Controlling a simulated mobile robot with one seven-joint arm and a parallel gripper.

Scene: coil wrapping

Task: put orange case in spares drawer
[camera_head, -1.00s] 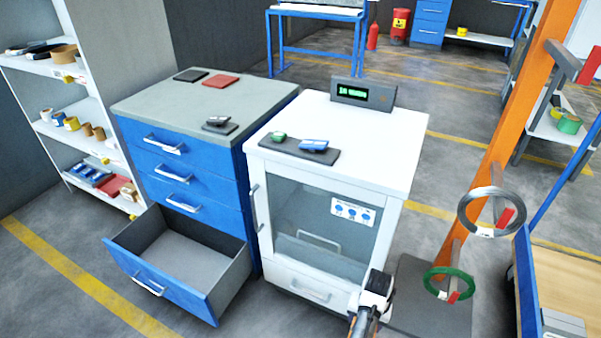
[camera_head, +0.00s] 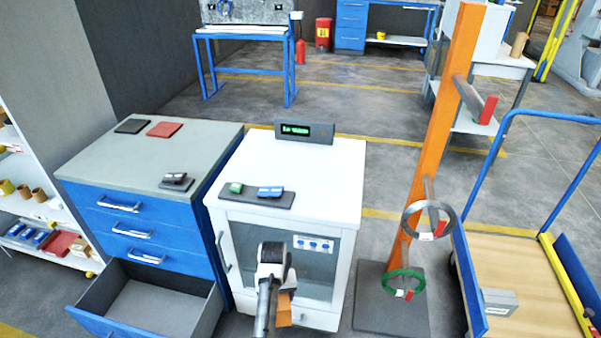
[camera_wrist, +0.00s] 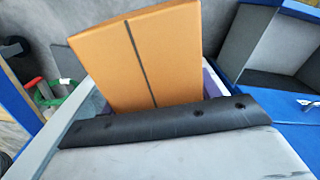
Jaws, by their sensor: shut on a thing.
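The orange case (camera_wrist: 152,55) is a flat box with a dark line down its middle in the wrist view. My gripper (camera_head: 283,292) is shut on it and holds it in front of the white cabinet; in the head view only a small orange part shows below the gripper. An open, empty drawer (camera_head: 150,300) is the bottom one of the blue drawer cabinet, left of my gripper. Its grey inside also shows at the upper right of the wrist view (camera_wrist: 285,45). No label for the drawer is readable.
The white cabinet (camera_head: 335,190) stands right beside the blue drawer cabinet (camera_head: 100,195). To the right are an orange post (camera_head: 440,120) with coils and a blue cart (camera_head: 535,260). Shelves (camera_head: 30,190) stand at the left.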

